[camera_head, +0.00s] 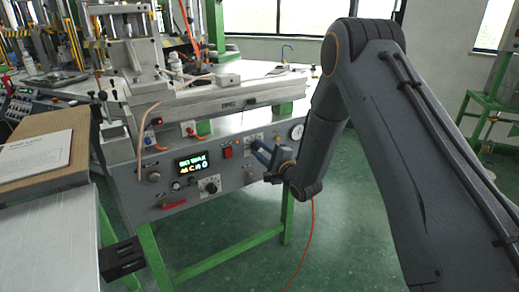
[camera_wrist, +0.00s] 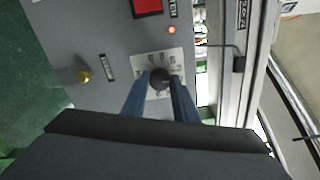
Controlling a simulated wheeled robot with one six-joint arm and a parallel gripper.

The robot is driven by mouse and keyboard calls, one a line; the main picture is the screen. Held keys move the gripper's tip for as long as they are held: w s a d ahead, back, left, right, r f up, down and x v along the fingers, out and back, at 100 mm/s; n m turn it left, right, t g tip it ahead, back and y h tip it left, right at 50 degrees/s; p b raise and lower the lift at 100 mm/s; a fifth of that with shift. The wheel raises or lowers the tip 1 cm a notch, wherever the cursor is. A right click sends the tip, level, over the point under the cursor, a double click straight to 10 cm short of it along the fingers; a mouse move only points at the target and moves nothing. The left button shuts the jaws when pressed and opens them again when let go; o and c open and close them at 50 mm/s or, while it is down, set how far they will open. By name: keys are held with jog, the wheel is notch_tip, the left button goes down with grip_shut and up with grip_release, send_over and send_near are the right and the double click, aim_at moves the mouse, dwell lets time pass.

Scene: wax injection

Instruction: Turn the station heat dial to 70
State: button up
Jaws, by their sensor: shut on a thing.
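The heat dial is a black round knob (camera_wrist: 160,79) on a pale square scale plate (camera_wrist: 146,66) with printed numbers, in the wrist view. My gripper (camera_wrist: 160,88) has its two blue fingers on either side of the knob, shut on it. The numbers are too small to read surely, and the pointer's setting cannot be told. In the head view my gripper (camera_head: 262,152) reaches the right part of the grey station panel (camera_head: 225,180), and the knob is hidden behind the fingers. The scale plate (camera_head: 253,137) shows partly there.
In the wrist view a red switch (camera_wrist: 147,7) and brass fitting (camera_wrist: 83,76) flank the dial.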

jog(key=shift+m, duration=0.6)
jog(key=o, duration=1.1)
jog(key=shift+c, duration=0.2)
jog(key=shift+d, duration=0.1)
jog(key=v, duration=0.7)
jog(key=shift+s+d, duration=0.25)
jog(key=shift+s, duration=0.1)
